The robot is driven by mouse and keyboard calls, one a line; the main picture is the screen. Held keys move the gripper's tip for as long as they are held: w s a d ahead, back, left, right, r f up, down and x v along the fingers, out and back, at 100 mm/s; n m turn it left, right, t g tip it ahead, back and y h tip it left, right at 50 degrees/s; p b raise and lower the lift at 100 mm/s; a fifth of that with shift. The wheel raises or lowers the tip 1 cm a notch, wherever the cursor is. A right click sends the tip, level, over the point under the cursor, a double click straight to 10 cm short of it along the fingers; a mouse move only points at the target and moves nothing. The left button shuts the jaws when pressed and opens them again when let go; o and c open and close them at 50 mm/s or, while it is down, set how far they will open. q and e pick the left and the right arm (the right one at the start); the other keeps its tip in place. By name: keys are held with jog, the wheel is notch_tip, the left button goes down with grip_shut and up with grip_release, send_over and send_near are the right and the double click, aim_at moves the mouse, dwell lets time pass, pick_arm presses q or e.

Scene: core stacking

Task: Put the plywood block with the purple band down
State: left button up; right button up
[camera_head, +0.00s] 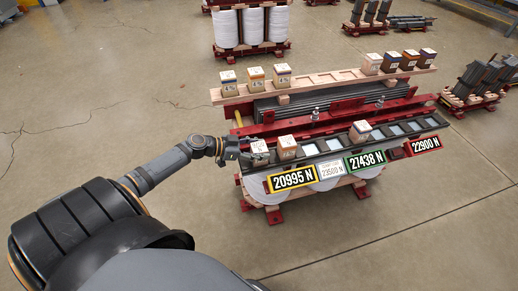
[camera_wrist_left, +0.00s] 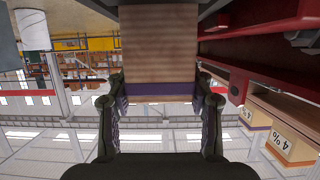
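The plywood block with the purple band (camera_wrist_left: 160,45) fills the top middle of the left wrist view, its purple band level with the fingertips. My left gripper (camera_wrist_left: 160,98) has one finger on each side, and both appear to touch the block. In the head view the left gripper (camera_head: 245,155) is at the left end of the front rail (camera_head: 310,149), with the white-topped block (camera_head: 259,147) at its fingers. Whether the block's underside rests on the rail is hidden. My right gripper is not in view.
Two more blocks stand on the front rail, one close by (camera_head: 287,146) and one farther right (camera_head: 360,131). Bare pale squares show along its right part. A rear wooden rail (camera_head: 325,81) carries several blocks. Number plates (camera_head: 292,180) hang in front. Red clamp beams (camera_head: 340,117) lie behind.

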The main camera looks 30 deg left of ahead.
pick_arm(q)
jog(key=o, duration=0.5)
jog(key=shift+c, duration=0.2)
jog(key=shift+r, duration=0.15)
jog(key=p+v, duration=0.8)
jog(key=v, duration=0.4)
